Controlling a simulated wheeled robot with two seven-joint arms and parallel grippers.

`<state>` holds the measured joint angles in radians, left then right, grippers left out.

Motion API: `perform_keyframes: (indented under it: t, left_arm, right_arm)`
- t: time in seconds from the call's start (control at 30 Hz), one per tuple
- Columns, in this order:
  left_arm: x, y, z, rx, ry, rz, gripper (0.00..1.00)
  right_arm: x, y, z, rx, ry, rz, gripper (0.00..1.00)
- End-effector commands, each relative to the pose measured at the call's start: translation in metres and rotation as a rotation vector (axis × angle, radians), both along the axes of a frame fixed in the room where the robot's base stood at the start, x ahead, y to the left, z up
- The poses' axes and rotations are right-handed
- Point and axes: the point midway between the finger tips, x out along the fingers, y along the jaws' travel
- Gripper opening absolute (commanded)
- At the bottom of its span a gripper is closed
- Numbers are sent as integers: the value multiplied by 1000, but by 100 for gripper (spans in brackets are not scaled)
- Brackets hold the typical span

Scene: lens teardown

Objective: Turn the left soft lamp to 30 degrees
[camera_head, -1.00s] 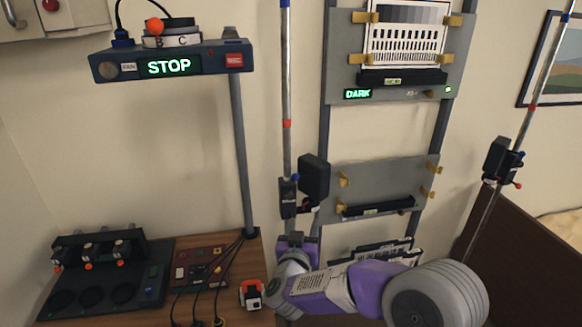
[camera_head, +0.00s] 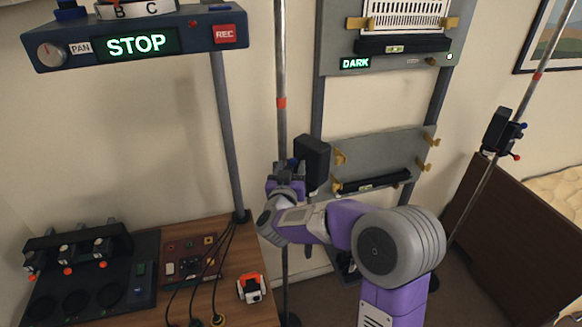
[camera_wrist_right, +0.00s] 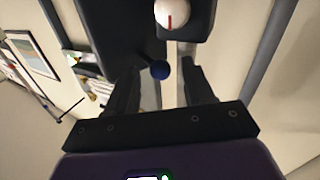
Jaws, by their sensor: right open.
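The left soft lamp (camera_head: 312,164) is a black box clamped to the left upright pole (camera_head: 281,75). My right gripper (camera_head: 287,170) is up against the lamp's left side in the head view, partly covering its mount. In the right wrist view, the open right gripper (camera_wrist_right: 160,82) has a dark blue ball-ended lever (camera_wrist_right: 159,69) between its finger tips, with no clear contact. Beyond it is a white dial (camera_wrist_right: 171,14) with a red mark on the dark lamp body. The lamp's angle cannot be read. My left gripper is not in view.
A second lamp (camera_head: 501,131) hangs on the right pole. A grey panel (camera_head: 372,150) with yellow clips stands behind my right arm. A STOP console (camera_head: 137,44) is at upper left, above a wooden table (camera_head: 240,308) with a lens tray and an orange-white gadget (camera_head: 251,288).

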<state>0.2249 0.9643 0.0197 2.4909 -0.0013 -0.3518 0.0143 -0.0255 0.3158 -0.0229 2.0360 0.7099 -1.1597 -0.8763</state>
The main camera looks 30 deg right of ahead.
Motion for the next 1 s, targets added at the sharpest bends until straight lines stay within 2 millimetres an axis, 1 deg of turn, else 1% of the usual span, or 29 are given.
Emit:
perform_keyframes:
  t: [0.1, 0.33, 0.67, 0.7, 1.0]
  left_arm:
    - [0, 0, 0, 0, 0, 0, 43]
    - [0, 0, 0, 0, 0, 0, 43]
    - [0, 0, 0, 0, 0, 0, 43]
    - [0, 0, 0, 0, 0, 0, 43]
    - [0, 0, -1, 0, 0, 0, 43]
  right_arm:
    - [4, -3, 0, 0, 0, 1, 52]
    - [4, -3, 0, 0, 0, 1, 52]
    - [4, -3, 0, 0, 0, 1, 2]
    - [4, -3, 0, 0, 0, 1, 0]
    - [5, -1, 0, -1, -1, 10, 0]
